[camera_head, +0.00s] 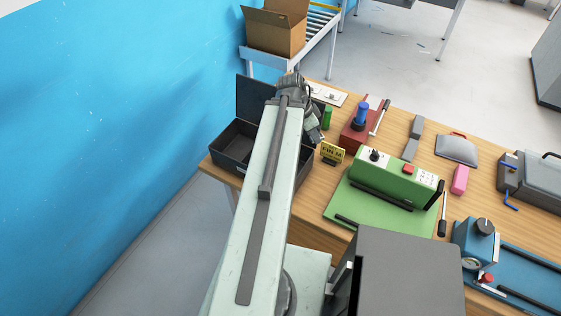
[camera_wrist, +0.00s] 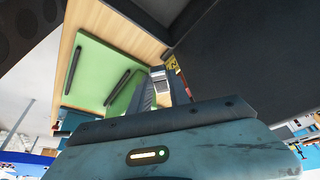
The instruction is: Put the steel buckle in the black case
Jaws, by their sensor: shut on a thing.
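The black case (camera_head: 230,158) stands open at the left end of the wooden table, beside the blue wall, its lid (camera_head: 252,97) raised at the back. My arm crosses in front of its right part. My gripper (camera_head: 317,137) is just right of the case, pointing down. In the wrist view my gripper (camera_wrist: 163,82) is shut on a small grey metal piece, which looks like the steel buckle (camera_wrist: 158,74). The buckle is not clear in the head view. A large dark surface, seemingly the case (camera_wrist: 245,50), fills the right of the wrist view.
A yellow sign (camera_head: 332,153) and a green cylinder (camera_head: 327,117) stand close to my gripper. A green machine (camera_head: 395,180), a red device with a blue top (camera_head: 360,125) and a pink block (camera_head: 460,179) are farther right. A cardboard box (camera_head: 275,30) is behind.

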